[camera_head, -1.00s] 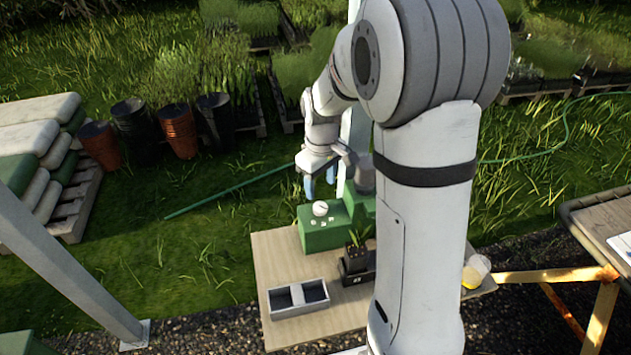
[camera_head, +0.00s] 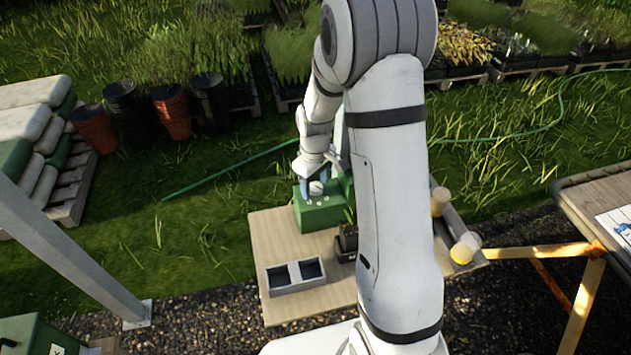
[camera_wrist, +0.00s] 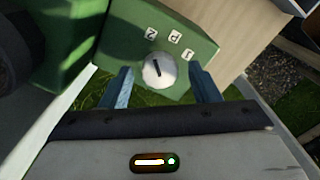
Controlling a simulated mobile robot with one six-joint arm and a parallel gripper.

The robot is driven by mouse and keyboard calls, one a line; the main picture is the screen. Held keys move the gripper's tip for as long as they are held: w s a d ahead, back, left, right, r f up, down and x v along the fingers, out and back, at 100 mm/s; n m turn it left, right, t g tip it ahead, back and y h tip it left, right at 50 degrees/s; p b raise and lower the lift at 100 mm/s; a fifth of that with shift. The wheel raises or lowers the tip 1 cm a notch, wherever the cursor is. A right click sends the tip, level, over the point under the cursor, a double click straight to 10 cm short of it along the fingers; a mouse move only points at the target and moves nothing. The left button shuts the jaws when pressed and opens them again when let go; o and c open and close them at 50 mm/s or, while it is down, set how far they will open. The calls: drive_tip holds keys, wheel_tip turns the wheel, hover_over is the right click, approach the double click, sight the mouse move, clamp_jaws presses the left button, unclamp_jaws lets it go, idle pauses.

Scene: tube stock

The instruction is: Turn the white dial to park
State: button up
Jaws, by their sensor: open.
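The white dial (camera_head: 316,187) sits on top of a green box (camera_head: 320,215) on the wooden table. In the wrist view the round dial (camera_wrist: 158,72) has a dark pointer line, aimed roughly at the leftmost of three small white label tiles (camera_wrist: 151,33). The middle tile (camera_wrist: 175,37) seems to read P; the left letter looks like a turned N or Z, and the right one (camera_wrist: 189,54) is unclear. My gripper (camera_wrist: 160,82) is open, with one blue finger on each side of the dial and a visible gap on both sides. Finger height against the dial is hard to tell.
A grey two-compartment tray (camera_head: 295,276) stands at the table's front left. A small potted plant (camera_head: 346,238) stands beside my arm. A taller green part (camera_wrist: 62,40) adjoins the box.

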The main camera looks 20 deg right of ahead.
drive_tip(key=c, duration=1)
drive_tip(key=shift+m+b, duration=0.3)
drive_tip(key=shift+m, duration=0.1)
drive_tip(key=m+b, duration=0.1)
drive_tip(key=m, duration=0.1)
drive_tip(key=shift+f+m+b, duration=0.1)
drive_tip(key=shift+m+b, duration=1.35)
drive_tip(key=shift+m, duration=1.55)
drive_tip(key=o, duration=1)
